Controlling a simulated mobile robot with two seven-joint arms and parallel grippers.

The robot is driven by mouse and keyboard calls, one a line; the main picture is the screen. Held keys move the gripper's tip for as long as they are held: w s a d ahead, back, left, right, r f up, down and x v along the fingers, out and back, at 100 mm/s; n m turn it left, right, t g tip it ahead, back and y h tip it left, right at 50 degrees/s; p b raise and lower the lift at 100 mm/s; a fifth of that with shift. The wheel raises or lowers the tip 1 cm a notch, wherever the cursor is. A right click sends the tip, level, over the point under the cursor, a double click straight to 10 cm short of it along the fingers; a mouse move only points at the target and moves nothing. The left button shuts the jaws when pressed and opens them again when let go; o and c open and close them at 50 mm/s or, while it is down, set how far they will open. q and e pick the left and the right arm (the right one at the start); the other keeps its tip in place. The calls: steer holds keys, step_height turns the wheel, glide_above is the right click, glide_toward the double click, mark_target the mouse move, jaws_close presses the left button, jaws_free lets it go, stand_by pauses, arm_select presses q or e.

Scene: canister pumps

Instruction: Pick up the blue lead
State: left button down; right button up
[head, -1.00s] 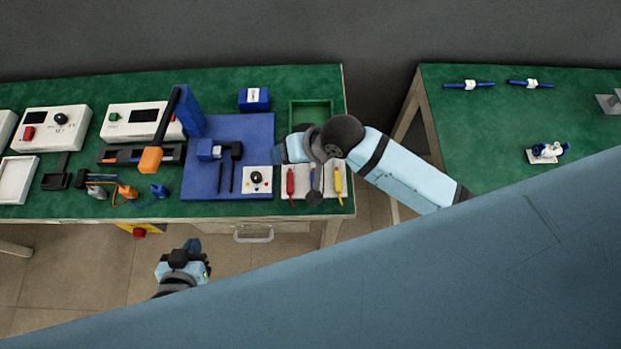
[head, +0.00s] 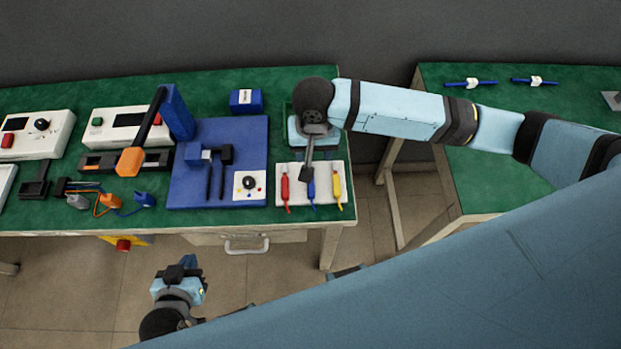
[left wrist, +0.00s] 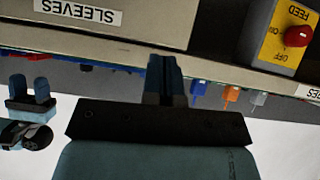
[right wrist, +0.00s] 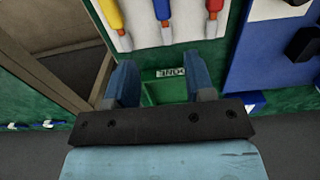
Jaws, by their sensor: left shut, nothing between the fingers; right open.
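The blue lead (head: 311,191) lies on a white board (head: 322,172) between the red lead (head: 285,188) and the yellow lead (head: 337,186). My right gripper (head: 308,160) is over the board's far edge and partly covers the blue lead's upper end. In the right wrist view the blue lead (right wrist: 162,12) is at the top, ahead of my open, empty right fingers (right wrist: 162,80) and apart from them. My left gripper (head: 184,264) is shut and empty in front of the table. Its closed fingers (left wrist: 165,78) show in the left wrist view.
A blue mat (head: 225,130) with a black-handled fixture and a white dial plate (head: 250,185) lies left of the leads. A labelled green tray (right wrist: 160,92) is beyond the board, mostly hidden by my right arm. A second table (head: 520,120) stands right across a gap.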

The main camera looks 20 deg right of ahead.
steer(key=shift+s+a+f+b, duration=0.1)
steer(key=shift+a+f, duration=0.05)
steer(key=shift+f, duration=1.05)
steer(key=shift+s+a+f+b, duration=0.1)
steer(key=shift+a+f, duration=0.05)
steer(key=shift+f, duration=1)
steer(key=shift+a+f+b, duration=0.1)
steer(key=shift+a+f, duration=0.05)
steer(key=shift+f, duration=1.05)
jaws_close()
